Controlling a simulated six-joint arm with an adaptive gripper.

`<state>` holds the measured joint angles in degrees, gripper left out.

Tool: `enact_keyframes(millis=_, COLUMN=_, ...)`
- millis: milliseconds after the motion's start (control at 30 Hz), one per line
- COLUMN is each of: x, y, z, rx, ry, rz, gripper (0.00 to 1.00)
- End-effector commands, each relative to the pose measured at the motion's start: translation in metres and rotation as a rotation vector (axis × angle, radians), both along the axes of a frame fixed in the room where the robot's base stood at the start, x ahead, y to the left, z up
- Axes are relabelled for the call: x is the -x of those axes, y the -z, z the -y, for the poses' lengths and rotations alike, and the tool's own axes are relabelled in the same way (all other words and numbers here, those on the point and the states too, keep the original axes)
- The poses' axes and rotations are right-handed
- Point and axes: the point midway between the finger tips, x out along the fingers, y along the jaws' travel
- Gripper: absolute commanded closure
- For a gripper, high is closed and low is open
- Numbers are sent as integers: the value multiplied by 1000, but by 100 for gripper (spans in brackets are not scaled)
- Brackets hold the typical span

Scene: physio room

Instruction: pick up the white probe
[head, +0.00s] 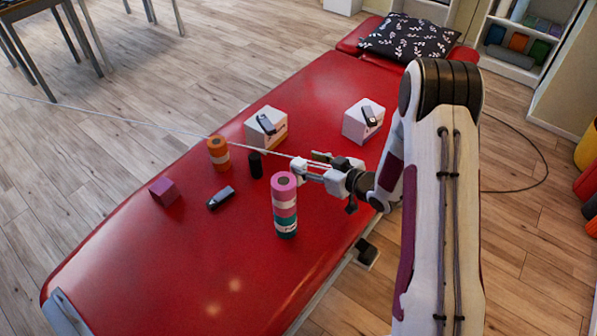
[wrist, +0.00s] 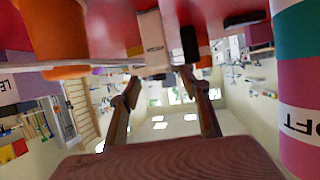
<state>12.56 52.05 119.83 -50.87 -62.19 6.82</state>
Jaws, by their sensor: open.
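I cannot make out a white probe for certain in either view. My gripper (head: 300,171) is open above the red treatment table (head: 165,262), pointing left, just behind the pink, white and teal roll (head: 285,222). In the wrist view, which looks upside down, nothing clear is held between the fingers of my gripper (wrist: 160,86). A pale block (wrist: 151,42) shows beyond the fingertips, but I cannot tell what it is. A thin pale line, perhaps a cable, runs from the left edge to near the gripper in the head view.
White boxes, left (head: 272,130) and right (head: 357,125), carry dark devices. An orange roll (head: 218,158), a black cylinder (head: 255,165), a dark device (head: 221,198) and a purple cube (head: 163,191) stand farther left. A patterned pillow (head: 410,38) lies at the back. The table's near left is clear.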

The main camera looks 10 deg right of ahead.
Motion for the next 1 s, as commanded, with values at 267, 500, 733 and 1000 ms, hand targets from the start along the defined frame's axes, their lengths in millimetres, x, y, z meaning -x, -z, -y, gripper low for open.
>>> enact_keyframes(millis=267, x=-6, y=7, z=-6, rx=0, ry=-2, rz=0, gripper=54)
enact_keyframes(millis=500, x=-21, y=23, z=-18, rx=0, ry=-2, rz=1, gripper=54)
enact_keyframes(millis=733, x=-34, y=29, z=-27, rx=0, ry=-1, rz=-1, gripper=54)
enact_keyframes(millis=1000, x=-35, y=29, z=-27, rx=0, ry=0, rz=0, gripper=54)
